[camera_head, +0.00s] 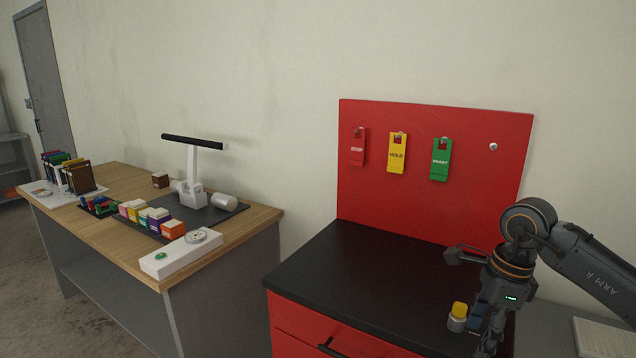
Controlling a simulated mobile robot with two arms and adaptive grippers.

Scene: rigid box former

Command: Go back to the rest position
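My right gripper (467,301) is at the right, over the front right of the black cabinet top (350,280). Its fingers are spread apart, one towards the upper left and one towards the bottom, with nothing seen between them in its grip. A small grey jar with a yellow cap (458,317) shows in the gap between the fingers; whether it is touched cannot be told. A dark blue item (474,319) beside it is partly hidden by the gripper. My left gripper is not in view.
A red board (430,210) behind the cabinet holds red (358,147), yellow (397,153) and green (441,159) tags, and a bare peg (493,147). Most of the cabinet top is clear.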

